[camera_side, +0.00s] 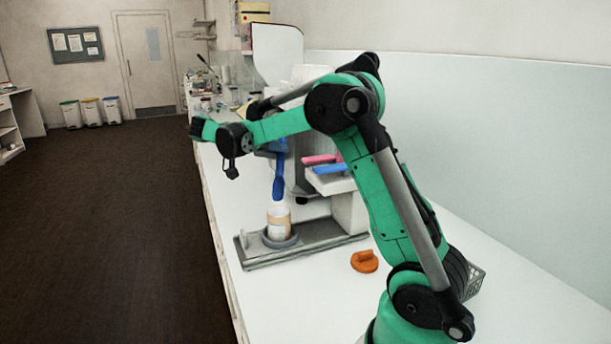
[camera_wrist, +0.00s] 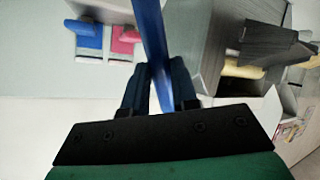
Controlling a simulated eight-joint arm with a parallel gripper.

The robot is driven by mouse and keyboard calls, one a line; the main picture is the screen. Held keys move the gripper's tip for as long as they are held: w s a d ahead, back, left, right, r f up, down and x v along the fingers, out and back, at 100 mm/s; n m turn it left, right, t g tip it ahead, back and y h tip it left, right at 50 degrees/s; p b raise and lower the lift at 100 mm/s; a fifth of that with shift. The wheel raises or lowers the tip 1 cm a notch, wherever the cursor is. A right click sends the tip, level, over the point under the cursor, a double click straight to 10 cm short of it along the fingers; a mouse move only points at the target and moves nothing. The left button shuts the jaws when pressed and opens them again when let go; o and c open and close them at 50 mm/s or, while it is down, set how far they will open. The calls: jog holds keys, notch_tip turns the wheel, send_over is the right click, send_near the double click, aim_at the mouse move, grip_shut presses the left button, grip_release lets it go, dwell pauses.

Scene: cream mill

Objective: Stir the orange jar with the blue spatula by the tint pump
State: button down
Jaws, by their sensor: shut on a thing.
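My gripper (camera_wrist: 157,85) is shut on the blue spatula (camera_wrist: 150,30); in the side view the spatula (camera_side: 280,178) hangs nearly upright below the gripper (camera_side: 273,147). I cannot tell how far inside the jar the tip is. The jar stands upright on a round grey seat on a grey base plate (camera_side: 258,255). The grey tint pump (camera_side: 310,185) rises behind the jar, partly hidden by my arm. The jar is not visible in the wrist view.
A pink handle (camera_side: 318,159) and another blue handle (camera_side: 330,169) rest on a white stand (camera_side: 349,207) right of the jar. An orange lid-like piece (camera_side: 365,261) lies on the white counter. A wire basket (camera_side: 474,281) is behind my arm. The front counter is clear.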

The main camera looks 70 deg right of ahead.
aim_at(276, 177)
notch_tip(276, 177, down, 7)
dwell(0.7)
dwell(0.4)
jog(key=shift+s, duration=0.3)
jog(key=shift+w+d, duration=0.25)
jog(key=shift+w, duration=0.2)
jog(key=shift+s+a+r, duration=0.1)
jog(key=shift+s+a, duration=0.1)
dwell(0.5)
